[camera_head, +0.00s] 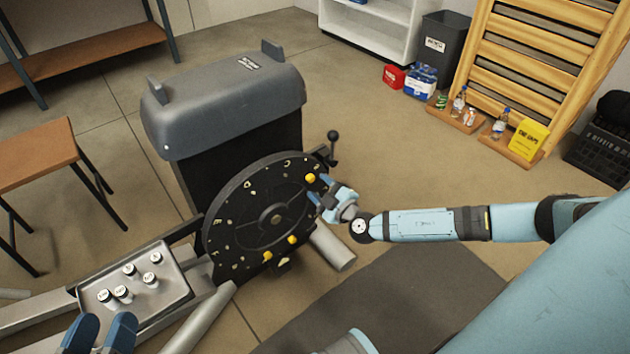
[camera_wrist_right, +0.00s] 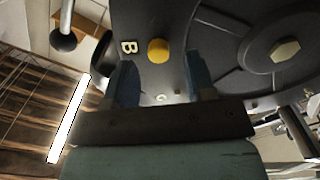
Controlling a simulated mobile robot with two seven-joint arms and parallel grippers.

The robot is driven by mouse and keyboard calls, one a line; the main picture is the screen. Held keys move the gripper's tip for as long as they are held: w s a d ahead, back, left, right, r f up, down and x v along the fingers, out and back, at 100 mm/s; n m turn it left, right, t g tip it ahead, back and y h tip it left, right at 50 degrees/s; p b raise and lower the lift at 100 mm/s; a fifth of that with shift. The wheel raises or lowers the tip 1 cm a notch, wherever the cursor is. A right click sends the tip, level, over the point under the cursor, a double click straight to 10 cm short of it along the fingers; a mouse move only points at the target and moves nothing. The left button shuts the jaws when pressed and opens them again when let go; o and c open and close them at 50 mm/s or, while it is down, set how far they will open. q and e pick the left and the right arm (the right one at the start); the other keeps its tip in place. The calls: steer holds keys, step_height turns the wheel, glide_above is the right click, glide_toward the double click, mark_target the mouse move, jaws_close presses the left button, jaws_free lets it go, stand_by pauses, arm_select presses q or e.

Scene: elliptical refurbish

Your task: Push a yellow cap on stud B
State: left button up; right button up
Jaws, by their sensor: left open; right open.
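A round dark disc (camera_head: 240,215) with light letters around its rim stands on the front of the grey machine. A yellow cap (camera_head: 310,178) sits at its upper right. In the right wrist view this yellow cap (camera_wrist_right: 158,50) is beside the letter B (camera_wrist_right: 129,47); the stud itself is hidden. My right gripper (camera_head: 317,193) is open just by this cap; in the wrist view the cap shows between and beyond its fingertips (camera_wrist_right: 162,75). Two more yellow caps (camera_head: 291,240) (camera_head: 267,255) sit low on the disc. My left gripper (camera_head: 102,325) is open and empty at the bottom left.
A metal tray (camera_head: 180,294) with several white-topped small cylinders (camera_head: 122,292) lies left of the disc, near my left gripper. A black-knobbed lever (camera_head: 333,140) stands right of the disc. A grey pipe (camera_head: 332,250) sticks out below.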

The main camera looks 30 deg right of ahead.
arm_select(q)
steer(key=shift+s+d+r+n+t+p, duration=0.15)
steer(key=shift+s+r+n+p, duration=0.1)
steer(key=shift+r+p, duration=0.15)
steer(key=shift+s+d+r+n+t+p, duration=0.15)
steer(key=shift+r+n+p, duration=0.15)
steer(key=shift+p, duration=0.15)
arm_select(e)
steer(key=s, duration=1.1)
steer(key=shift+d, duration=0.45)
arm_select(q)
steer(key=shift+a+f, duration=0.15)
steer(key=shift+a, duration=0.05)
arm_select(e)
steer(key=shift+r, duration=0.1)
